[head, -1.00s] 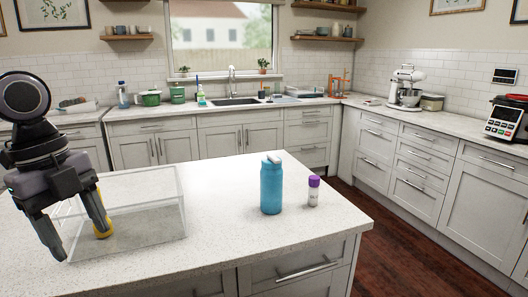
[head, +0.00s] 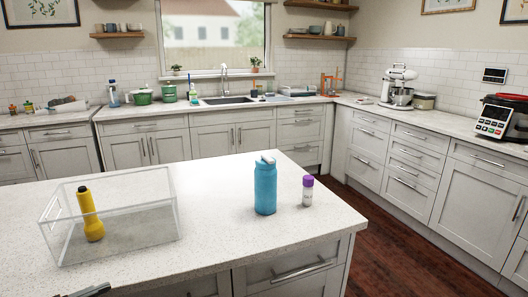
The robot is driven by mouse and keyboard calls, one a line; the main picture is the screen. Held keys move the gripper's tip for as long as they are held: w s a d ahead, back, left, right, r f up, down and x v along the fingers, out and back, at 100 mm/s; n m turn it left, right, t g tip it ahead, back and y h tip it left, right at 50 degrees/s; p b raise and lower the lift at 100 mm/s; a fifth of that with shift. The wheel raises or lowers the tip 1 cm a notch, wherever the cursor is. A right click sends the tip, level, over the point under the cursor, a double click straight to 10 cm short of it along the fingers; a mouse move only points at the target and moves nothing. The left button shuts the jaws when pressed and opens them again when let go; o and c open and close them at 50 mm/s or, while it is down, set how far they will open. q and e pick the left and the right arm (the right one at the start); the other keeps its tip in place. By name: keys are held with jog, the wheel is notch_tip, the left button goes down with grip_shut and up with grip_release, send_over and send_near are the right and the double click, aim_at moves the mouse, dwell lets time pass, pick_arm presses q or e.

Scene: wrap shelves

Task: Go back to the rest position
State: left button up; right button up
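Only a small dark piece, which looks like part of my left arm, shows at the bottom left edge. A yellow flashlight-shaped object (head: 89,214) stands upright, slightly tilted, inside a clear open-topped box (head: 150,235) on the white island counter (head: 225,245). Nothing of mine touches it. A blue bottle (head: 265,188) stands upright on the counter. A small white bottle with a purple cap (head: 307,191) stands to its right.
The island's middle and front are clear. Behind it run the back cabinets with a sink (head: 228,100), a green pot (head: 142,97) and several small items.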

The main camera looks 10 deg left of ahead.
pick_arm(q)
notch_tip(320, 180, down, 9)
jog(key=s+d+n+t+y, duration=0.1)
jog(key=s+n+t+y, duration=0.15)
jog(key=n+y, duration=0.3)
jog(key=s+d+f+n+g+y, duration=0.1)
jog(key=s+d+f+n+g, duration=0.1)
jog(key=s+d+f, duration=0.2)
jog(key=s+d+f+n+g+y, duration=0.1)
jog(key=s+d+f+n+g, duration=0.2)
jog(key=s+d+f, duration=0.2)
jog(key=d+f, duration=0.3)
jog(key=d, duration=0.2)
jog(key=shift+f, duration=0.2)
